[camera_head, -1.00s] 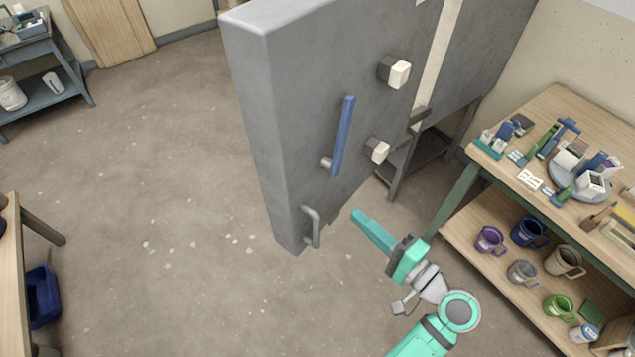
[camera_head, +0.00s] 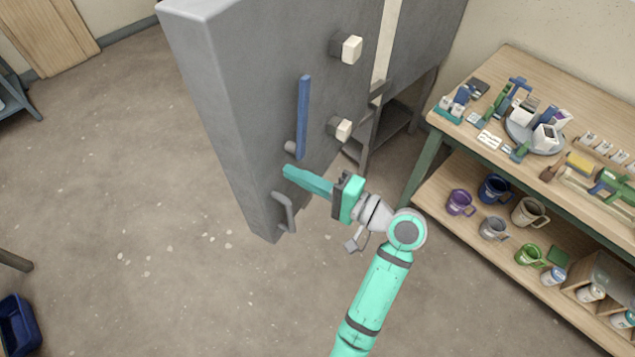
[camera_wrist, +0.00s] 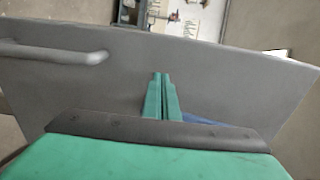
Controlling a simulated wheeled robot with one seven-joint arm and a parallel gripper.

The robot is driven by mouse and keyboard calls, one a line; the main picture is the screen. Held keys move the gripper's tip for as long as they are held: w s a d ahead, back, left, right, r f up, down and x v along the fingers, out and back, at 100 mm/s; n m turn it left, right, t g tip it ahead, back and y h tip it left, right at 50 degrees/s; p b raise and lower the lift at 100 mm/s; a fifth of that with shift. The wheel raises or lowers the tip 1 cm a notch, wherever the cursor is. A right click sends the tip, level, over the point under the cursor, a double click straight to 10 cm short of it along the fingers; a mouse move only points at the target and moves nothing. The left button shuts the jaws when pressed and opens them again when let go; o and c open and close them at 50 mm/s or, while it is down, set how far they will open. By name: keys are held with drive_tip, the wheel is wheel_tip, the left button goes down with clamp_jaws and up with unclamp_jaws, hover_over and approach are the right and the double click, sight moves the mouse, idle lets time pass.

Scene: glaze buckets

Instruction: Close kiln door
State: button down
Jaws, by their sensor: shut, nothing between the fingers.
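The kiln door (camera_head: 240,110) is a thick grey slab that stands open, at an angle to the kiln body (camera_head: 425,45) behind it. A blue lever handle (camera_head: 303,115) and a grey bar handle (camera_head: 286,212) are on the door face. My gripper (camera_head: 287,172) is shut and empty, its tip close to the door face between the blue lever and the grey handle. I cannot tell whether it touches the door. In the wrist view the shut fingers (camera_wrist: 161,80) point at the grey door (camera_wrist: 215,75), with the grey handle (camera_wrist: 55,53) to their left.
A wooden workbench (camera_head: 480,60) with tools stands at the right, its lower shelf (camera_head: 450,180) holding several mugs. Two pale blocks (camera_head: 351,50) project from the door. A blue bin (camera_head: 18,325) is at the lower left.

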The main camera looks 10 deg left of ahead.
sight(271, 163)
drive_tip(key=shift+x, duration=1.75)
